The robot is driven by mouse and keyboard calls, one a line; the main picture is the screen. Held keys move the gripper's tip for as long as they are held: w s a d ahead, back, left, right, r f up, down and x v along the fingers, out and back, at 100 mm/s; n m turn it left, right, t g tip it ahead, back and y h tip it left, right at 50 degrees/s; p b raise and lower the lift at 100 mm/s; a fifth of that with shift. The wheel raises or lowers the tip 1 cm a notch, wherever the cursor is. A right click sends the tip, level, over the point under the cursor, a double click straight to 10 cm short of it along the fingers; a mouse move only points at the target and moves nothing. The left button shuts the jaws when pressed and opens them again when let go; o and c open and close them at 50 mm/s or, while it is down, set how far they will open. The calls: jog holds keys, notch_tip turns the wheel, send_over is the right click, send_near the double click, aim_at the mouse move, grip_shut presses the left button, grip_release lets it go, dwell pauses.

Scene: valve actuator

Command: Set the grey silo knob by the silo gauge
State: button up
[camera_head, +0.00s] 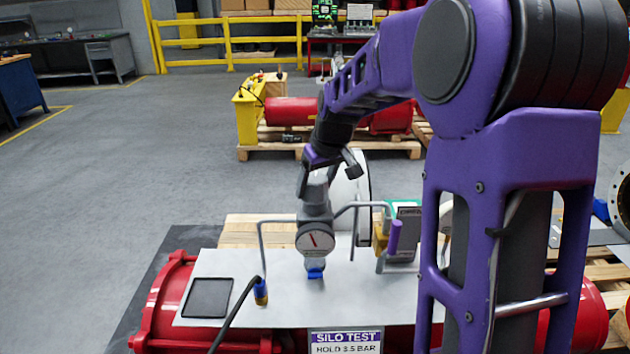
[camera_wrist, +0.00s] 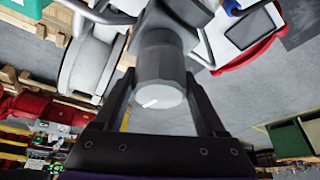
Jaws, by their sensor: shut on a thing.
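The grey silo knob (camera_wrist: 161,82) sits between my gripper's two fingers (camera_wrist: 165,112) in the wrist view, with a white mark on its end face. My gripper is shut on the knob; in the head view the gripper (camera_head: 318,178) comes down on it from above. Below the knob is the grey regulator body (camera_head: 315,203) with the round silo gauge (camera_head: 315,239) on its front. The gauge has a white face and a dark red needle pointing to the upper left; its scale is too small to read. A sign (camera_head: 345,342) reads "SILO TEST, HOLD 3.5 BAR".
Grey pipes (camera_head: 275,222) run to both sides of the regulator. A green-and-grey device with a purple handle (camera_head: 395,236) stands to the right. A dark square pad (camera_head: 208,297) and a blue-ended hose (camera_head: 261,292) are on the pale plate at left. Open floor lies farther left.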

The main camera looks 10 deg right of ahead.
jog(key=shift+n+y, duration=0.3)
jog(key=shift+n, duration=0.4)
jog(key=o, duration=1.3)
jog(key=p+v, duration=0.1)
jog(key=v, duration=1.6)
jog(key=shift+w+r+p, duration=0.15)
jog(key=shift+r+p, duration=0.15)
jog(key=shift+p, duration=0.05)
jog(key=shift+d, duration=0.1)
